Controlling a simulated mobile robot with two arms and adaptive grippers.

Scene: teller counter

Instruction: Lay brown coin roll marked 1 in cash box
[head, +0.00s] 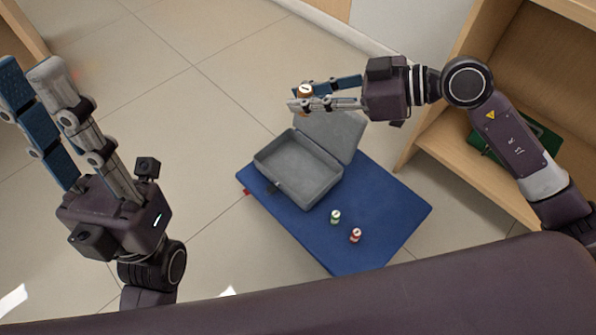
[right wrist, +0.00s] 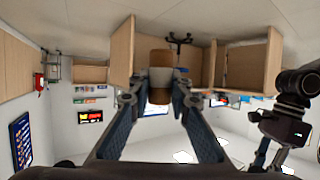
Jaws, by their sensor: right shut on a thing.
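The brown coin roll (head: 305,91) is between the fingertips of my right gripper (head: 306,98), which is shut on it. The roll also shows in the right wrist view (right wrist: 160,62), upright between the fingers. The grey cash box (head: 283,186) lies with its lid open on a blue mat (head: 385,210). The part of its inside that I see is empty. My right gripper shows over the raised lid in the head view, beyond the box's opening. My left gripper (head: 30,76) is open and empty at the far left, away from the box.
A green-topped roll (head: 335,216) and a red roll (head: 355,235) stand on the mat near the box. A wooden shelf unit (head: 436,160) at right holds a green item (head: 541,143). Tiled floor surrounds the mat at left.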

